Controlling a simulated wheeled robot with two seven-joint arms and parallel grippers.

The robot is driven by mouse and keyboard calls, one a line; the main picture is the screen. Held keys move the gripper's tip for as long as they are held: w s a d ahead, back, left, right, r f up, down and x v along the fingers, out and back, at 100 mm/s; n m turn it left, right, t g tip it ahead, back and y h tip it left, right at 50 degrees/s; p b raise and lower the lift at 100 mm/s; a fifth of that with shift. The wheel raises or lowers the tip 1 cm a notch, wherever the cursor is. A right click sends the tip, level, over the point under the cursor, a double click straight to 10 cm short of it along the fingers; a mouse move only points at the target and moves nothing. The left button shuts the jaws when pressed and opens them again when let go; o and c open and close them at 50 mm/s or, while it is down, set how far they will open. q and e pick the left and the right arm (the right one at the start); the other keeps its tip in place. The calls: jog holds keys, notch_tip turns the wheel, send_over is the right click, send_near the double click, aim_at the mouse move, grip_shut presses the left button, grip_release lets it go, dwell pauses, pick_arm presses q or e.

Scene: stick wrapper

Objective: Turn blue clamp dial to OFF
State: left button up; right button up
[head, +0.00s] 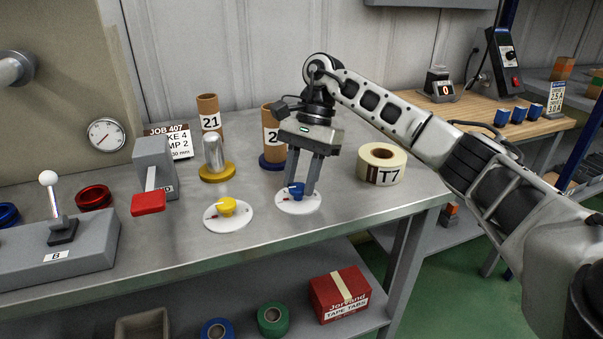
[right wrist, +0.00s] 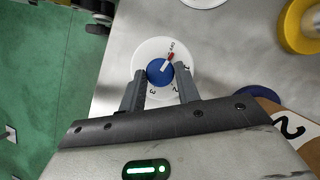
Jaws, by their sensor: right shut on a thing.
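The blue clamp dial (head: 296,190) sits on a round white plate (head: 312,205) near the bench's front edge. My right gripper (head: 301,188) reaches down from above, its two fingers on either side of the dial and shut on it. In the right wrist view, the blue dial (right wrist: 157,74) shows between the fingertips. Its red-tipped pointer (right wrist: 169,58) points up and right, close to small lettering that looks like OFF. Marks 1, 2 and 3 lie around the plate's other side. My left gripper is not in view.
A yellow dial (head: 228,206) on a similar plate stands just left. Behind are a brown tube (head: 270,120) on a blue base and a metal post (head: 214,155) on a yellow base. A tape roll (head: 382,163) stands to the right. A red-handled lever (head: 149,201) is further left.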

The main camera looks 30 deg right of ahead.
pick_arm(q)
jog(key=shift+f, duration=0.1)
pick_arm(e)
jog(key=shift+w+n, duration=0.1)
jog(key=shift+n, duration=0.8)
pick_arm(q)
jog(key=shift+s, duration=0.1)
pick_arm(e)
jog(key=shift+g, duration=0.3)
jog(key=o, duration=1)
pick_arm(q)
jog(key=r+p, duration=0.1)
jog(key=p, duration=0.2)
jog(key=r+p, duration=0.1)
jog(key=p, duration=0.2)
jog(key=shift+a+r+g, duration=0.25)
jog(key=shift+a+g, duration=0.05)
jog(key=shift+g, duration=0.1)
pick_arm(e)
jog(key=v, duration=1.6)
jog(key=shift+a+r, duration=0.1)
jog(key=shift+a, duration=0.15)
